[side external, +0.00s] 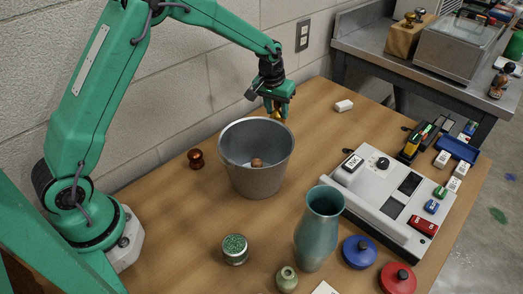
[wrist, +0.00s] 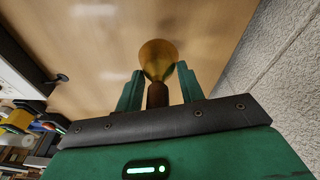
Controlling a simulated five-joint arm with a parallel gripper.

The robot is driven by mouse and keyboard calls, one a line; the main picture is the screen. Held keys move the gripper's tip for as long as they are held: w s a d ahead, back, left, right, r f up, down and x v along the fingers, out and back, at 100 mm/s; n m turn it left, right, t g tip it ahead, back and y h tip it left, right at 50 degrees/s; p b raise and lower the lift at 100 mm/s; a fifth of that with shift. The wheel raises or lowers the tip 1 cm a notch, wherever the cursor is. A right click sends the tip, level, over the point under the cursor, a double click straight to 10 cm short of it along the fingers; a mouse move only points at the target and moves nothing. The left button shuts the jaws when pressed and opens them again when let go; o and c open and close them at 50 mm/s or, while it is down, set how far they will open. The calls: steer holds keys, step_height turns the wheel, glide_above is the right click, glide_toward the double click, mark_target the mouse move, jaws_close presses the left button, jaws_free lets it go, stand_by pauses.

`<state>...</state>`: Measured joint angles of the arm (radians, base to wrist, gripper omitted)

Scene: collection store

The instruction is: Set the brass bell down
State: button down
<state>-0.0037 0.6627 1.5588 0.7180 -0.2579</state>
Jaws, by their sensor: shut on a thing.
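My gripper (side external: 279,102) is shut on the brass bell (side external: 281,113), which shows between and below the fingers in the side view, partly hidden by them. In the wrist view the bell (wrist: 158,56) has a golden flared body and a brown handle. The fingers (wrist: 157,92) are on both sides of the handle. The bell is over the wooden table (side external: 190,215), beyond the grey bucket's rim and near the wall side. I cannot tell whether the bell touches the table.
The grey bucket (side external: 255,178) holds a small brown thing (side external: 257,163). A white block (side external: 343,105) lies right of the gripper. A grey control box (side external: 390,195) stands at the right. A teal vase (side external: 318,230) and green-topped jar (side external: 235,249) stand in front.

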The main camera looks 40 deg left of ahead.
mark_target(276, 119)
steer(key=shift+s+x, duration=0.2)
steer(key=shift+x, duration=0.7)
steer(key=shift+s+x, duration=0.15)
steer(key=shift+x, duration=0.7)
steer(key=shift+f, duration=0.25)
steer(key=c, duration=0.9)
jaws_free()
steer(key=shift+v, duration=6.2)
